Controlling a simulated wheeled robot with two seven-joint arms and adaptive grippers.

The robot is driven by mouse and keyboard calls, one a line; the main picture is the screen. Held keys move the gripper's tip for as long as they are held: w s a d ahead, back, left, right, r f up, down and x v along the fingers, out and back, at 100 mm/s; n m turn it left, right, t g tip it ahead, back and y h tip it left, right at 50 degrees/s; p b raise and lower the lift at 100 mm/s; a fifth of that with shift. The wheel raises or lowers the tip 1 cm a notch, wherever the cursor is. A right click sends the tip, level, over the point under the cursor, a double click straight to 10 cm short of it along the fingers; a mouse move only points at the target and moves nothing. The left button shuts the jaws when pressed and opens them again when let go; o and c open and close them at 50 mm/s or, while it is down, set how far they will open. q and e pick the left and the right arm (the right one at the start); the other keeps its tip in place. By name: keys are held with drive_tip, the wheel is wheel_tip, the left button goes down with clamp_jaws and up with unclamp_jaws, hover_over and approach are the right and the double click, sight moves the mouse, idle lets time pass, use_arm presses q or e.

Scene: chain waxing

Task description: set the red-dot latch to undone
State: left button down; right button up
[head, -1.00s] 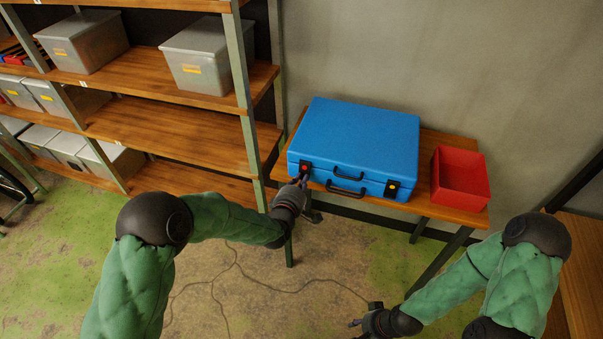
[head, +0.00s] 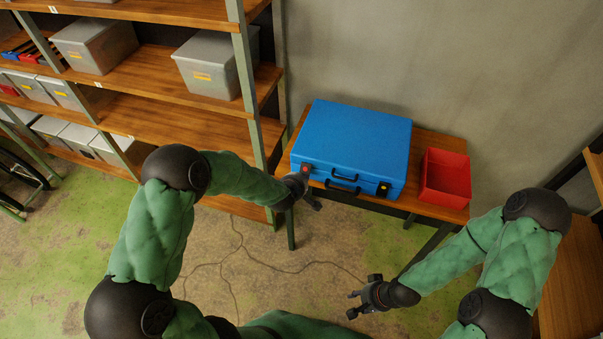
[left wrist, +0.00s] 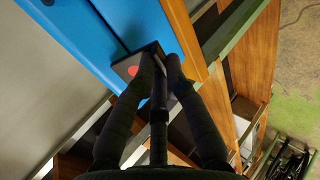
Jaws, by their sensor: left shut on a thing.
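The blue case (head: 352,145) lies closed on a small wooden table. Its red-dot latch (head: 306,169) is at the left of the front face; the dark plate and red dot also show in the left wrist view (left wrist: 134,71). My left gripper (head: 307,193) is at that latch. In the left wrist view its fingertips (left wrist: 160,66) are shut on a dark part of the latch, beside the red dot. The fingers hide much of the latch, so I cannot tell its flap angle. My right gripper (head: 352,303) is open and empty, low and away from the case.
A yellow-dot latch (head: 383,189) is at the right of the case front, with dark handles (head: 342,183) between. A red bin (head: 446,178) stands right of the case. A shelf unit (head: 190,130) with grey boxes stands close on the left. A cable (head: 235,260) lies on the floor.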

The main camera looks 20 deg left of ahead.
use_arm(q)
drive_tip(key=shift+r+g+p, duration=0.8)
drive_tip(key=shift+g+p, duration=0.7)
drive_tip(key=shift+p, duration=5.35)
drive_tip(key=shift+r+g+p, duration=0.8)
drive_tip(key=shift+g+p, duration=0.7)
drive_tip(key=shift+p, duration=5.35)
drive_tip(key=c, duration=1.3)
unclamp_jaws()
drive_tip(key=shift+r, duration=0.1)
drive_tip(key=v, duration=1.1)
drive_tip(key=shift+s+d+r, duration=0.1)
drive_tip(key=shift+r, duration=0.25)
